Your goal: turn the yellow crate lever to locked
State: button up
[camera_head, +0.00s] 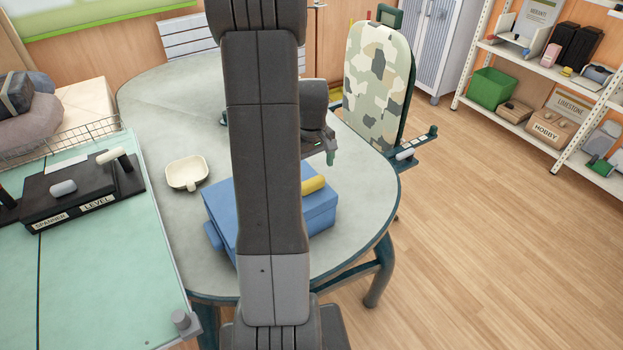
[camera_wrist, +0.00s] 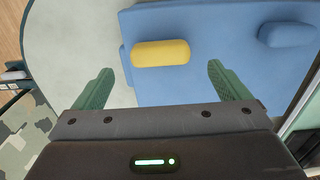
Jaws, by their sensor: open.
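The blue crate (camera_head: 318,215) stands on the grey table, partly hidden behind my arm in the head view. It also shows in the wrist view (camera_wrist: 225,75). The yellow lever (camera_head: 314,184) lies on top of the crate near one edge. In the wrist view the yellow lever (camera_wrist: 160,52) is a rounded bar lying across the picture. My gripper (camera_wrist: 160,85) is open and empty, its two green fingers apart. The lever appears ahead of the fingertips, between their lines, and apart from them. In the head view my gripper (camera_head: 328,150) is above the crate.
A cream dish (camera_head: 186,173) stands on the table (camera_head: 150,115) left of the crate. A camouflage-patterned chair (camera_head: 375,85) is behind the table on the right. A black tool holder (camera_head: 75,200) sits on the green surface at left. A blue rounded block (camera_wrist: 288,34) is on the crate.

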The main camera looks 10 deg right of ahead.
aim_at(312, 180)
notch_tip(312, 180, down, 6)
jog(key=shift+r, duration=0.15)
jog(key=shift+c, duration=0.2)
jog(key=c, duration=0.9)
